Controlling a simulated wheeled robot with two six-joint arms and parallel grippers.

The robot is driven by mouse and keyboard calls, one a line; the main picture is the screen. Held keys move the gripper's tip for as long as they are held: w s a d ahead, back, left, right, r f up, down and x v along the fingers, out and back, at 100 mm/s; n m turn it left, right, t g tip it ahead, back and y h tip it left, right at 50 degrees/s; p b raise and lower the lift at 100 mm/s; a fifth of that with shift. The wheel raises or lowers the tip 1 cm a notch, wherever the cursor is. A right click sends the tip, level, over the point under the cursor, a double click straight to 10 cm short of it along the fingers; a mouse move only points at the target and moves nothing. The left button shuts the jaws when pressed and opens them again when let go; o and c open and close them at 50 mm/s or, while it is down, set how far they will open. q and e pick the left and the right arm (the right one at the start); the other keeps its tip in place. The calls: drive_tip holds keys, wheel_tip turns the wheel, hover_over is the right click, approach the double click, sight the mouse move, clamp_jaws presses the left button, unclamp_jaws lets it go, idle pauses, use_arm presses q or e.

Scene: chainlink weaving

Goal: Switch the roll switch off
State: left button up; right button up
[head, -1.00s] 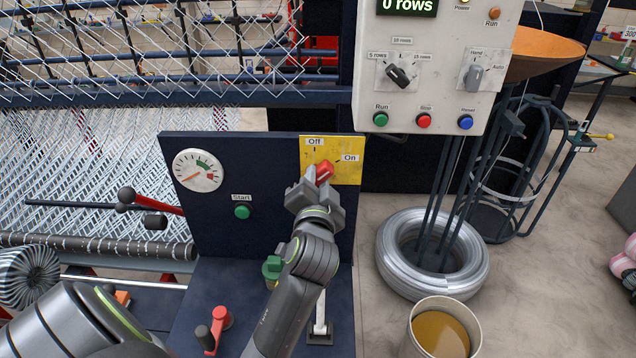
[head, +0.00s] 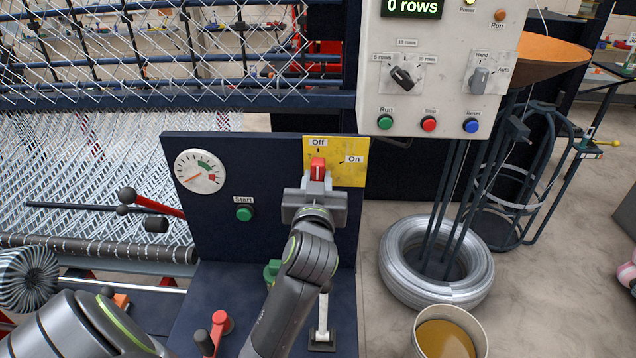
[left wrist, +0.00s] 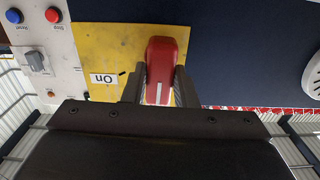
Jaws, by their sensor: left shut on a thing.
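The roll switch is a red knob (head: 318,168) on a yellow plate (head: 349,172) at the top right of the dark blue panel. The plate has an "Off" label above the knob and an "On" label to its right. The knob stands upright, pointing at "Off". My left gripper (head: 317,185) is shut on it from below. In the left wrist view the red knob (left wrist: 166,62) sits between the two fingers (left wrist: 158,88), with the "On" label to its left. My right gripper is not in view.
The dark blue panel (head: 215,225) also carries a round gauge (head: 200,171) and a green Start button (head: 244,214). A light control box (head: 440,80) with knobs and buttons hangs at the upper right. A wire coil (head: 400,270) and a bucket (head: 418,345) stand on the floor to the right.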

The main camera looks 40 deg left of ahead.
use_arm(q)
drive_tip(key=shift+n, duration=0.3)
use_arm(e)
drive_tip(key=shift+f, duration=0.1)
use_arm(q)
drive_tip(key=o, duration=1)
